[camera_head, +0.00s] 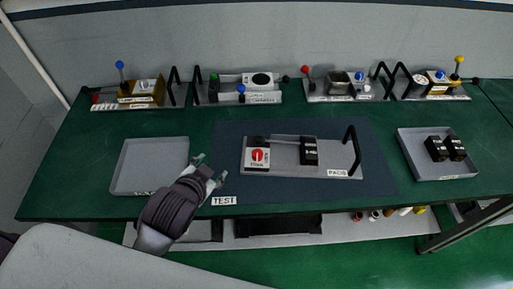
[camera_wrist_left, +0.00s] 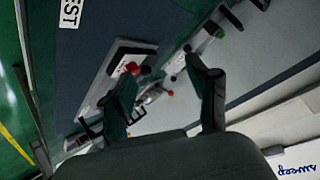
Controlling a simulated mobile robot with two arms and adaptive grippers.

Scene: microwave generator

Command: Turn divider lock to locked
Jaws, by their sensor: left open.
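A grey module board (camera_head: 285,171) lies on the dark mat in mid-table. At its left end is a white square with a round red dial (camera_head: 258,157) and a pale pointer, seemingly the divider lock; its label is too small to read. A black block (camera_head: 309,151) stands to its right. My left gripper (camera_head: 212,168) is open and empty, left of the board and apart from the dial. In the left wrist view, the open fingers (camera_wrist_left: 160,72) frame part of the board, and a red part (camera_wrist_left: 132,68) shows near the left finger.
An empty grey tray (camera_head: 150,166) lies left of my left gripper. Another tray (camera_head: 440,174) holds black blocks at right. A black handle (camera_head: 353,146) rises from the board's right end. Several modules with coloured knobs line the back. The mat is otherwise clear.

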